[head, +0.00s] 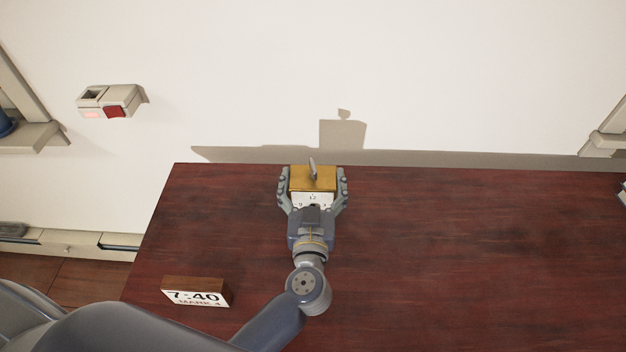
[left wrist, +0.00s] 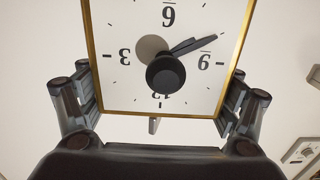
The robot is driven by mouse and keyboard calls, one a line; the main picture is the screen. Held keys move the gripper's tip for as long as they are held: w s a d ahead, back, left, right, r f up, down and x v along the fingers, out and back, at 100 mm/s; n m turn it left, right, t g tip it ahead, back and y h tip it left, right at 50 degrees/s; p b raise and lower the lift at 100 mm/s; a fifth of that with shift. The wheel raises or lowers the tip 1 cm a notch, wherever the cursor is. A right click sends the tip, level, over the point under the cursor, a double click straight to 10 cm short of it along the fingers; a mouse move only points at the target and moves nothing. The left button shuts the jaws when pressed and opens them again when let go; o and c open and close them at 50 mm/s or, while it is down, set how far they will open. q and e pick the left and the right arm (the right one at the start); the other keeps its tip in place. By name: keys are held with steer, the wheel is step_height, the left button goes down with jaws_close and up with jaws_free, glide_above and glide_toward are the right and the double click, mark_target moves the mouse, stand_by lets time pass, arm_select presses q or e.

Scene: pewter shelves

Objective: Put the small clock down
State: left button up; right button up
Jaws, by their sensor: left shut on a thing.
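The small clock (head: 313,180) is a gold-framed box with a white face and a handle on top. My left gripper (head: 312,192) is shut on it, with fingers on both its left and right sides, near the far edge of the dark red wooden table top (head: 450,250). In the left wrist view the clock's white face (left wrist: 130,30) fills the middle, upside down, between the fingers. Its shadow falls on the wall behind. I cannot tell whether its underside touches the table. My right gripper is not in view.
A brown and white block clock (head: 196,296) reading 7:40 stands at the table's near left. The table's right side is largely clear. A pale wall (head: 450,80) rises behind the far edge, with a red-switched box (head: 112,101) on it at left.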

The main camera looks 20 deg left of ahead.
arm_select(q)
steer(key=o, duration=1.8)
steer(key=shift+f, duration=0.1)
steer(key=shift+o, duration=0.2)
steer(key=shift+s, duration=0.3)
steer(key=p+v, duration=0.3)
steer(key=v, duration=0.8)
steer(key=shift+s, duration=0.25)
steer(key=shift+d, duration=0.15)
